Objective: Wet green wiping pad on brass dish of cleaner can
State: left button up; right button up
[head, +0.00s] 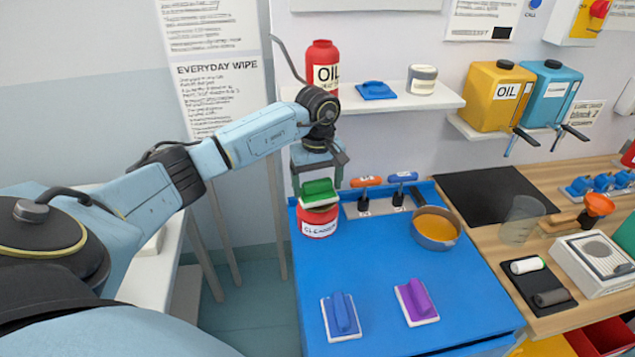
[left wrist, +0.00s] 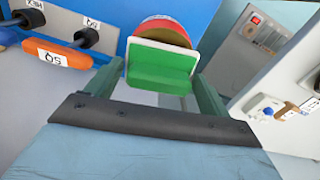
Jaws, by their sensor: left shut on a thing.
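The green wiping pad (head: 319,193) has a green grip and a white underside. It is just above the red cleaner can (head: 318,224) at the back left of the blue bench top. My left gripper (head: 318,181) points down and is shut on the pad's green grip; in the left wrist view the pad (left wrist: 160,66) sits between the two fingers. The red can (left wrist: 165,27) shows beyond the pad there. The pad hides most of the brass dish, and I cannot tell whether the pad touches it. My right gripper is not in view.
A blue pad (head: 341,316) and a purple pad (head: 416,301) lie on the blue bench top (head: 375,262). Orange-handled (head: 366,182) and blue-handled (head: 403,177) tools stand right of the can. A pan of orange liquid (head: 435,229) is further right. The bench's middle is clear.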

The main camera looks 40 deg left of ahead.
pick_arm(q)
jog(key=shift+s+f+b, duration=0.1)
jog(key=shift+f+b, duration=0.25)
jog(key=shift+f, duration=0.25)
dwell(1.1)
